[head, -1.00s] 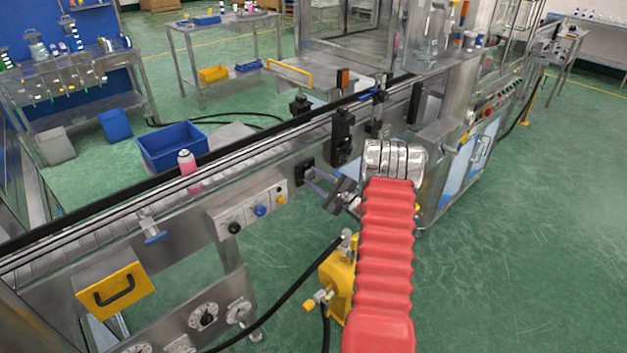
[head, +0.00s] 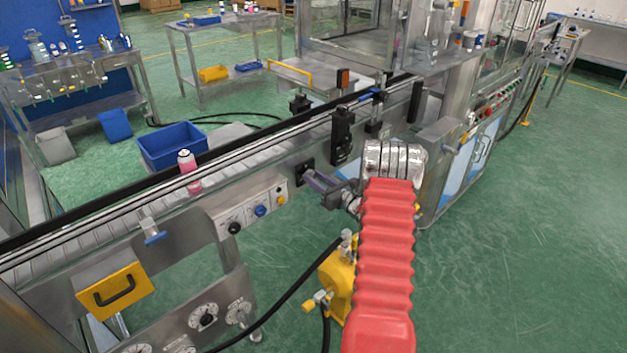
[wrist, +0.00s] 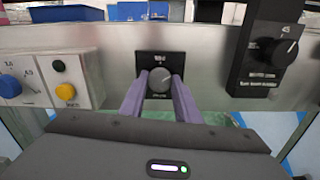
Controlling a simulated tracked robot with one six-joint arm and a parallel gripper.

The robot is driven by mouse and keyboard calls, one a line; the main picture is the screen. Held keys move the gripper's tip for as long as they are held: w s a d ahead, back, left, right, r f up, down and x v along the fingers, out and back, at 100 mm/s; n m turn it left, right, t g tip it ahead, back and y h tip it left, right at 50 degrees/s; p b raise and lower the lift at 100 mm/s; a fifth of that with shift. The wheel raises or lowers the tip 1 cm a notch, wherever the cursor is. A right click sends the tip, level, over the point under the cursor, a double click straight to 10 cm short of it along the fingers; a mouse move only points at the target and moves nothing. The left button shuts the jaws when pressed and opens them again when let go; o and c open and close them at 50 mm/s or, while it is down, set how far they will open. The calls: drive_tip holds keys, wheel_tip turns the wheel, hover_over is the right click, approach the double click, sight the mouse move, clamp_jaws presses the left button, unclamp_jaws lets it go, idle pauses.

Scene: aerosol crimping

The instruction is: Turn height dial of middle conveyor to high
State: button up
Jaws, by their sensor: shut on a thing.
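A small grey dial (wrist: 159,83) on a black square plate (wrist: 150,58) sits on the metal side of the conveyor, in the middle of the wrist view. My gripper (wrist: 159,92) has its two purple fingers on either side of the dial, shut on it. The lettering on the plate is too small to read surely. In the head view my gripper (head: 312,180) reaches the conveyor side, and the black plate (head: 304,170) shows just behind the fingertips. The dial itself is hidden there.
A panel with blue and yellow knobs (wrist: 70,82) is left of the dial. A black box with another dial (wrist: 268,50) is close on the right. A pink can (head: 187,170) stands on the conveyor. A yellow unit (head: 338,285) stands below my arm.

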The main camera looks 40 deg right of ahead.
drive_tip(key=m, duration=1.2)
drive_tip(key=shift+s+f, duration=0.1)
drive_tip(key=shift+f, duration=0.3)
drive_tip(key=o, duration=0.8)
drive_tip(key=shift+c, duration=0.2)
drive_tip(key=shift+o, duration=1.4)
drive_tip(key=shift+r, duration=0.15)
drive_tip(key=shift+r, duration=0.1)
